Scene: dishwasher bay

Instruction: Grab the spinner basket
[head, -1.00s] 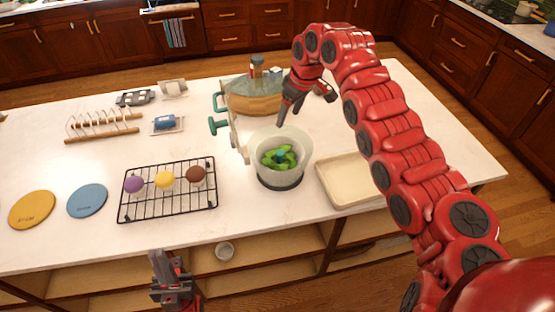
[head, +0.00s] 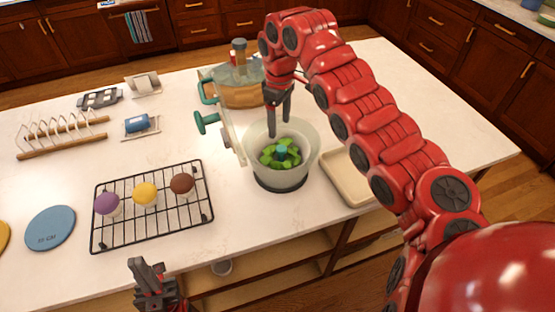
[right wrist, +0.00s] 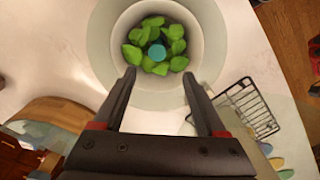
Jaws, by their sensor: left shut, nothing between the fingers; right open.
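The spinner basket (head: 262,150) is a pale round basket with green leaves (head: 270,158) and a teal knob (head: 281,150) at its centre. It sits inside a translucent bowl (head: 309,153) on the counter. My right gripper (head: 278,134) is open, pointing down at the bowl's far rim. In the right wrist view its fingers (right wrist: 158,78) are spread wide at the near side of the basket (right wrist: 197,57), with nothing between them; I cannot tell if they touch it. My left gripper (head: 147,266) is shut and empty, low in front of the counter.
A black cooling rack (head: 150,224) with three cupcakes lies left of the bowl. A beige tray (head: 346,178) is close on the right.

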